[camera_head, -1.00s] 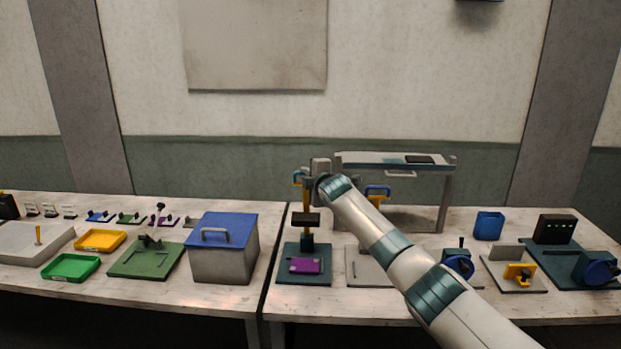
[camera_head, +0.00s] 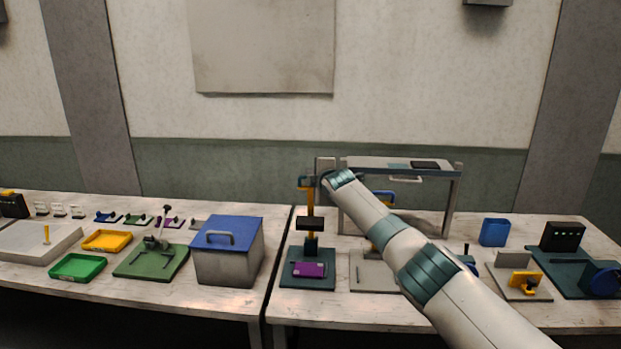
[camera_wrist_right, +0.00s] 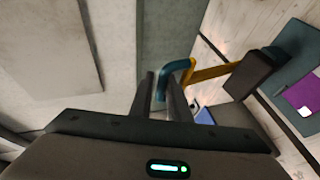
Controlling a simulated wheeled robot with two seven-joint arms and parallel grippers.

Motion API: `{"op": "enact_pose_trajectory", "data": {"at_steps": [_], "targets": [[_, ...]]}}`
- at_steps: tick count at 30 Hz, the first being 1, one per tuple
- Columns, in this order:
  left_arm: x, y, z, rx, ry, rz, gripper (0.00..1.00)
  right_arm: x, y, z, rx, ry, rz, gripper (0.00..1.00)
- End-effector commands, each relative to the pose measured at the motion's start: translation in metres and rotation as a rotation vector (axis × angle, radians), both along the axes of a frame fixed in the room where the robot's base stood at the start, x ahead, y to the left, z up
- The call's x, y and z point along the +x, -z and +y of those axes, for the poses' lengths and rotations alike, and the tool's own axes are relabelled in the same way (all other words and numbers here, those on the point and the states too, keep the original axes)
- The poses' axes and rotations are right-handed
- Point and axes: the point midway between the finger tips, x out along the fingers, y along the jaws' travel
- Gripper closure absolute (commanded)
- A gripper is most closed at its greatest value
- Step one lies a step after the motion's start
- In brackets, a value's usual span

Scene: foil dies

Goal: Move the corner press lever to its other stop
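A press with an upright yellow lever (camera_head: 309,200) stands on a teal base (camera_head: 298,284) that carries a purple piece (camera_head: 309,269); I take this for the corner press. In the right wrist view the yellow lever (camera_wrist_right: 215,73) ends in a teal handle (camera_wrist_right: 180,65). My right gripper (camera_wrist_right: 159,76) has its close-set fingers on either side of this handle and appears shut on it. In the head view the gripper (camera_head: 325,168) is at the lever's top, its fingers too small to make out. My left gripper is not in view.
A second press on a grey base (camera_head: 374,278), with a blue handle (camera_head: 384,195), stands close by, partly behind my right arm. A grey shelf frame (camera_head: 452,200) stands behind. A blue-lidded box (camera_head: 228,262) is to the left, across the gap between tables.

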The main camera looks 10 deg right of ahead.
Motion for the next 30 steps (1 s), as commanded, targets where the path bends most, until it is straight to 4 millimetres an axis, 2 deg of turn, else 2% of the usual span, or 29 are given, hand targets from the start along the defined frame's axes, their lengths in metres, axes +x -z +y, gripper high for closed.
{"op": "enact_pose_trajectory", "data": {"at_steps": [1,11,20,30], "targets": [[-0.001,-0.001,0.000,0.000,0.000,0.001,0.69,0.001,-0.007,-0.004,0.001,0.003,-0.008,0.72],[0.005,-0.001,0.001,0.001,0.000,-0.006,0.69,0.000,-0.003,0.000,0.003,0.000,-0.002,0.71],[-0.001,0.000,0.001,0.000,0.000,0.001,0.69,-0.001,-0.002,0.001,0.004,-0.001,-0.001,0.71],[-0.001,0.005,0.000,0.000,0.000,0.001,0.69,-0.010,-0.005,-0.001,0.004,-0.004,-0.001,0.71]]}}
